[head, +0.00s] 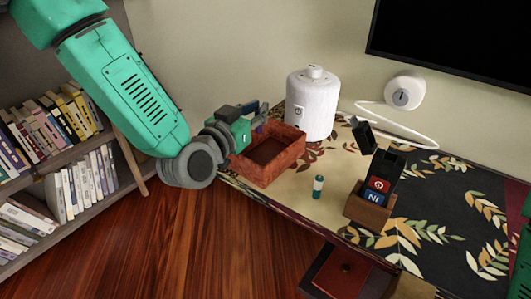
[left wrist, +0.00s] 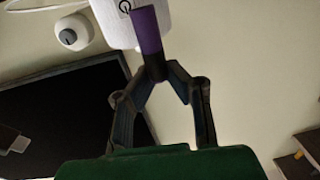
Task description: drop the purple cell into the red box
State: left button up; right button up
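The purple cell (left wrist: 147,30) stands out from the fingertips of my left gripper (left wrist: 155,70) in the left wrist view. The fingers are closed around its lower end. The red box is open at the top and sits on the left end of the table. Its inside looks empty from here. My right gripper is outside both views; only a piece of my right arm shows at the right edge.
A white canister (head: 313,103) stands just behind the red box. A green-and-white cell (head: 318,187) stands upright to its right. A wooden holder (head: 367,212) with dark items is further right. Bookshelves (head: 60,160) line the left, and a dark screen (head: 460,40) hangs behind.

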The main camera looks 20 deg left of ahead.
pick_arm(q)
jog(key=o, duration=0.4)
jog(key=shift+d, duration=0.4)
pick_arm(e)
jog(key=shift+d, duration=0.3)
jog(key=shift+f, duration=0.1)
pick_arm(q)
jog(key=shift+s+a, duration=0.15)
jog(key=v, duration=0.6)
jog(key=shift+s, duration=0.55)
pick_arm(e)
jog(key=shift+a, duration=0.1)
